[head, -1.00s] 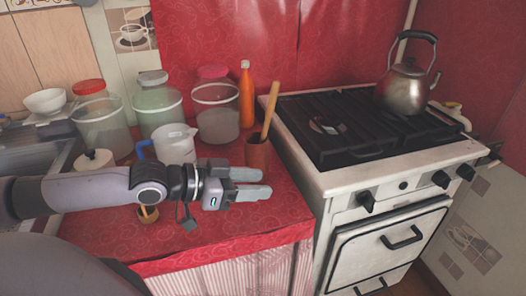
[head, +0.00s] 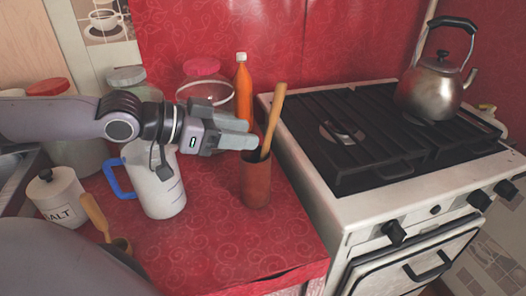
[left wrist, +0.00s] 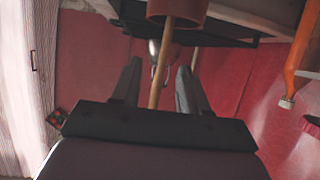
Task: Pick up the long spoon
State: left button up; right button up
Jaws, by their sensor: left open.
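The long wooden spoon (head: 273,118) stands in a brown cup (head: 256,180) on the red counter, its handle leaning up and to the right. My left gripper (head: 246,133) is open at the spoon's handle, above the cup. In the left wrist view the handle (left wrist: 163,75) runs between the two open fingers (left wrist: 157,85), with the cup (left wrist: 178,10) at the top edge. The fingers are not closed on it. My right gripper is not in view.
A white jug (head: 155,180) with a blue handle stands left of the cup. An orange bottle (head: 243,85) and lidded jars are behind. The stove (head: 345,200) with a kettle (head: 434,85) is to the right. A salt pot (head: 56,195) is at left.

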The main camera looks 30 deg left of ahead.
aim_at(269, 135)
pick_arm(q)
jog(key=shift+w+d+f, duration=0.2)
jog(key=shift+w+d, duration=0.2)
jog(key=shift+w+d+f, duration=0.1)
jog(key=shift+w, duration=0.1)
jog(key=shift+w+a+x, duration=0.1)
jog(key=shift+x, duration=0.7)
jog(key=shift+w+a+x, duration=0.1)
jog(key=shift+x, duration=1.65)
jog(key=shift+c, duration=0.2)
grip_shut()
